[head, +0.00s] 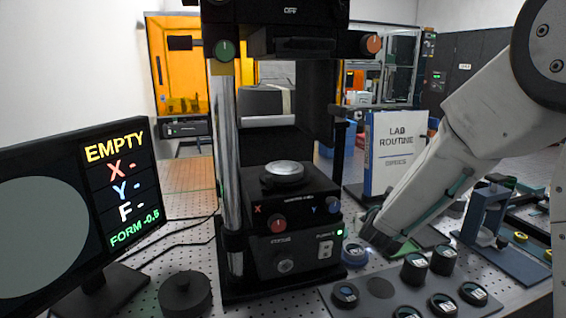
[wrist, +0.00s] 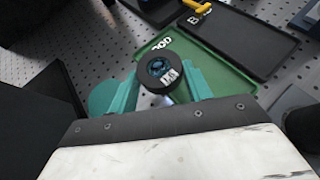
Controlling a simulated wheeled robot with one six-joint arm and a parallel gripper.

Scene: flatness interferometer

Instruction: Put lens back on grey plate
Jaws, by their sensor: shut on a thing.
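A black ring-shaped lens (wrist: 160,70) with a bluish centre and a white label is between the teal fingers of my gripper (wrist: 163,78) in the wrist view. My gripper is shut on it. In the head view my gripper (head: 372,238) is low in front of the machine's right side, mostly hidden by my arm. A dark ring with a pale label (head: 354,255) shows at its tip and appears to be the held lens. The grey plate (head: 352,312) lies at the lower right with several black lenses on it and a bare round spot near its middle.
The interferometer (head: 285,195) stands just left of my gripper. A green tray (wrist: 222,75) and a black tray (wrist: 238,38) show beyond the lens. A monitor (head: 70,215) reads EMPTY.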

